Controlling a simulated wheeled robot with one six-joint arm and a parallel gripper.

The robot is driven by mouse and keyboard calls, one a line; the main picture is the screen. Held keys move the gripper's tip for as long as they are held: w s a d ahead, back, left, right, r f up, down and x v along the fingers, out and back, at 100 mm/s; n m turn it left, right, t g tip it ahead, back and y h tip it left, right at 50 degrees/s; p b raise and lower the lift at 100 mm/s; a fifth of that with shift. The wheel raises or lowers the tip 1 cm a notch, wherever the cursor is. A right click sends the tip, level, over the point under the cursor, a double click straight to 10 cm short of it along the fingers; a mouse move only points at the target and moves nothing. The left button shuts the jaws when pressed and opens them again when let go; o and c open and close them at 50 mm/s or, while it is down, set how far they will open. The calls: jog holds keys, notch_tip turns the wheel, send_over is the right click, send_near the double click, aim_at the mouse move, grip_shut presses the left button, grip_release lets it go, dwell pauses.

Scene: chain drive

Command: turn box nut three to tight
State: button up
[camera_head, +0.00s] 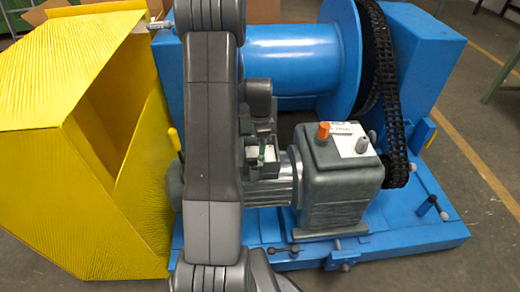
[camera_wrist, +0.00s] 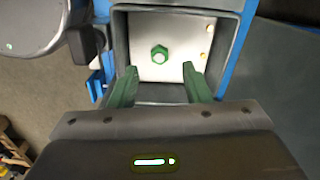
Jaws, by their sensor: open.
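In the wrist view a green hex nut (camera_wrist: 159,54) sits on a pale plate (camera_wrist: 142,72) inside an open grey box (camera_wrist: 175,9). My gripper (camera_wrist: 158,80) is open and empty, its two green fingers apart at the near side of the box. The nut lies beyond the fingertips, between their lines, and no finger touches it. I cannot tell its number or how tight it is. In the head view a small open box (camera_head: 264,160) with a green part shows beside my arm. My gripper is not visible there.
A grey gearbox (camera_head: 340,185) with an orange cap stands right of my arm on the blue base (camera_head: 415,240). A black chain (camera_head: 389,100) runs behind it. A yellow cover (camera_head: 60,150) stands open at the left. Small yellowish spots mark the plate's right side.

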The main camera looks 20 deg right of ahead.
aim_at(261, 158)
notch_tip(261, 158, up, 9)
jog(key=p, duration=0.1)
jog(key=shift+f, duration=0.15)
jog(key=shift+f, duration=0.1)
notch_tip(261, 158, down, 14)
jog(key=shift+r+b, duration=0.1)
jog(key=shift+b, duration=1.15)
jog(key=shift+r, duration=0.15)
